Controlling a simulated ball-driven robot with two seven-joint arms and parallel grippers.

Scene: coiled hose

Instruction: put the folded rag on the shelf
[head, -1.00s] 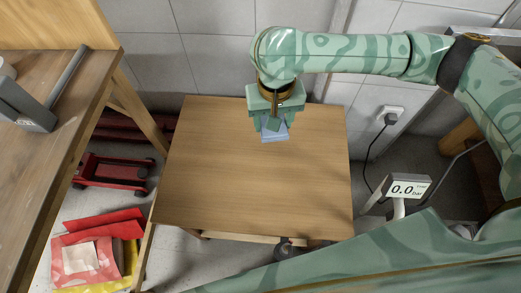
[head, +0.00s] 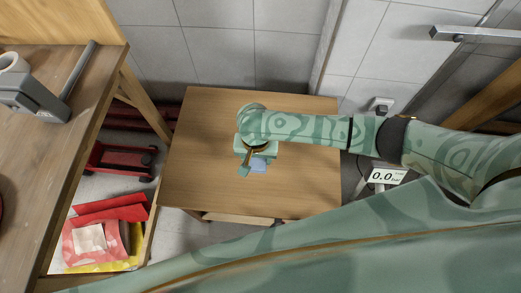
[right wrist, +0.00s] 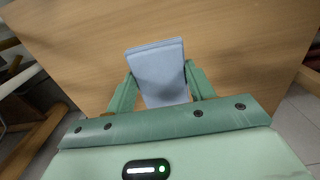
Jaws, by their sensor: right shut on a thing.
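The folded rag (head: 259,165) is pale blue and small in the head view. In the right wrist view the rag (right wrist: 160,72) is a flat, layered rectangle between the two green fingers. My right gripper (head: 251,165) is shut on it, over the wooden table (head: 200,140). The rag's far end sticks out past the fingertips. I cannot tell whether the rag touches the tabletop. My right forearm hides part of the table. A lower board (head: 238,218) shows at the table's front; I cannot tell which surface is the shelf. My left gripper is not in view.
A workbench (head: 45,150) with a grey tool (head: 30,98) stands at left. A red jack (head: 122,160) and red and yellow bags (head: 105,235) lie on the floor. A pressure display (head: 386,176) stands at right. The tabletop's left part is clear.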

